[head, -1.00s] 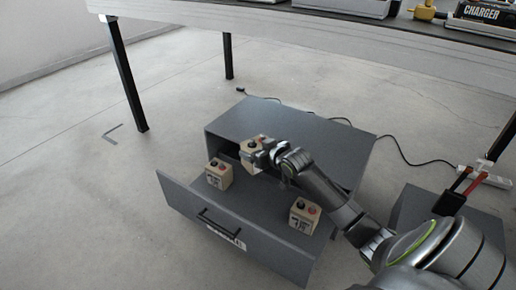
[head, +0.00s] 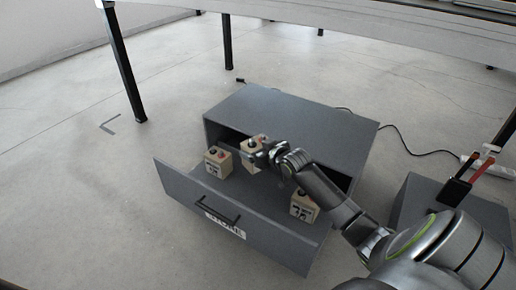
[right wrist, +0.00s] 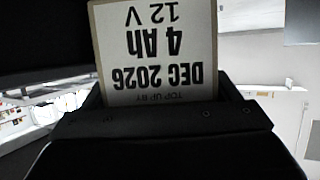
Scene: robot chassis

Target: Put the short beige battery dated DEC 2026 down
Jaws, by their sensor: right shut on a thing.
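The short beige battery (head: 250,153) is held by my right gripper (head: 264,154) above the open drawer, near the cabinet's front opening. In the right wrist view its label (right wrist: 155,50) reads DEC 2026, 4 Ah, 12 V, upside down. My right gripper (right wrist: 155,110) is shut on it. Two other beige batteries stand in the drawer, one at the left (head: 218,163) and one at the right (head: 304,207). The held battery's lower part is partly hidden, and I cannot tell whether it touches the drawer floor. My left gripper is not in view.
The grey drawer (head: 190,205) is pulled out of the dark grey cabinet (head: 290,118). Its middle floor is bare between the batteries. A table (head: 330,25) stands behind. A grey box (head: 470,205) with red and black items is at the right.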

